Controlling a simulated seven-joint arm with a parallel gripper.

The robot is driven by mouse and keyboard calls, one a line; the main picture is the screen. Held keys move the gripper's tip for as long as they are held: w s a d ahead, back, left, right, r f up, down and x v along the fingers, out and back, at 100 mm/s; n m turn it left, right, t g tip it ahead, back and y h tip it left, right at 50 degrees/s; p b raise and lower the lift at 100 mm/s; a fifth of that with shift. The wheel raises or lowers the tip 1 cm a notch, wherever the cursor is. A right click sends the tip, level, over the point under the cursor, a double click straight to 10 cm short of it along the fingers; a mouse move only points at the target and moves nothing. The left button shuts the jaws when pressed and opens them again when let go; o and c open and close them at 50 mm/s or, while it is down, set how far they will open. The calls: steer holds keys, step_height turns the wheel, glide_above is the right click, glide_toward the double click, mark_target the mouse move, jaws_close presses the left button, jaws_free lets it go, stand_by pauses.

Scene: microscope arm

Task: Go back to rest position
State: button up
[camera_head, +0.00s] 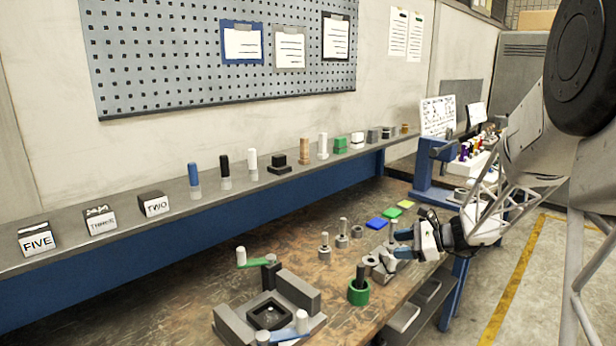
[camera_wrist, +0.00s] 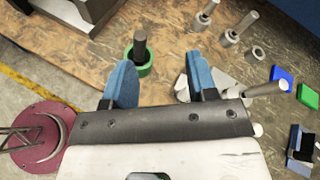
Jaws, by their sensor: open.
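My gripper (camera_head: 396,246) is at the right part of the workbench, low over the bench top, with the arm reaching in from the right. A green ring with a dark upright pin (camera_head: 358,291) stands in front of the gripper. It also shows in the wrist view (camera_wrist: 139,58), beyond the left finger. Grey metal parts (camera_head: 378,268) lie close beside the fingers; whether they touch is unclear.
A grey fixture (camera_head: 296,289) with a square socket and handled clamps stands at the front. Pegged grey parts (camera_head: 342,234) and blue (camera_head: 377,223) and green (camera_head: 392,212) pads lie behind the gripper. A raised shelf (camera_head: 130,238) carries labelled blocks and several pegs.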

steer(key=s+a+r+n+g+h, duration=0.2)
steer(key=s+a+r+n+g, duration=0.15)
steer(key=s+a, duration=0.45)
steer(key=s+r+n+h, duration=0.2)
steer(key=s+n+h, duration=0.3)
steer(key=s, duration=1.2)
steer(key=s+r+n+t+h, duration=0.1)
steer(key=s+n+h, duration=0.4)
steer(key=s, duration=1.2)
steer(key=r+n, duration=0.1)
steer(key=n, duration=0.3)
steer(key=shift+d+h, duration=0.35)
steer(key=shift+h, duration=0.05)
